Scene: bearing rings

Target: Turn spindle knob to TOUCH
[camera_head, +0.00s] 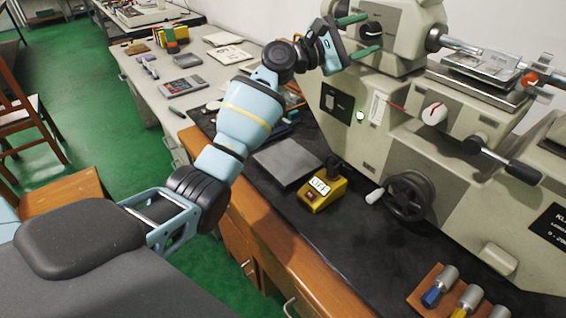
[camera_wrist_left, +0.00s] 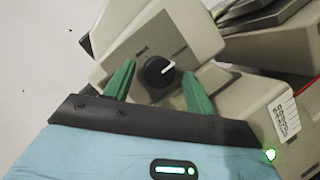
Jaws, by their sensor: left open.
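The spindle knob (camera_head: 371,31) is a small round black knob with a white pointer line, on the front of the grey-beige machine's upper block. In the left wrist view the knob (camera_wrist_left: 157,72) shows between my fingers, its pointer line aimed right and slightly up. My left gripper (camera_head: 369,32) is open, with one green finger above the knob and one below it in the head view. In the left wrist view the fingers of my left gripper (camera_wrist_left: 158,69) stand either side of the knob, apart from it. The label TOUCH is not readable. My right gripper is not in view.
A yellow box marked OFF (camera_head: 322,195) stands on the black bench mat (camera_head: 345,245).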

